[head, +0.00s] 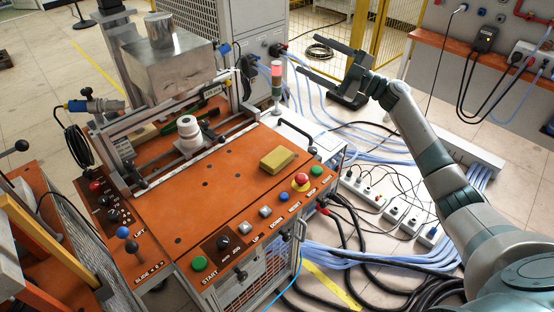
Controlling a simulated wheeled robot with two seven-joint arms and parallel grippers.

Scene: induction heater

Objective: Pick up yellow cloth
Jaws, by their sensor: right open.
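The yellow cloth (276,160) is a small folded block lying flat on the orange panel of the heater bench, near its right edge. My right gripper (300,59) is at the upper middle, beyond the bench's far right corner. Its two long dark fingers point left and are spread wide, with nothing between them. It is well apart from the cloth, above and to the right of it in the picture. My left gripper is not in view.
An emergency stop button (301,181) and several push buttons line the bench's front edge close to the cloth. A white cylinder (188,134) sits left. Power strips (392,212) and cables cover the floor at right.

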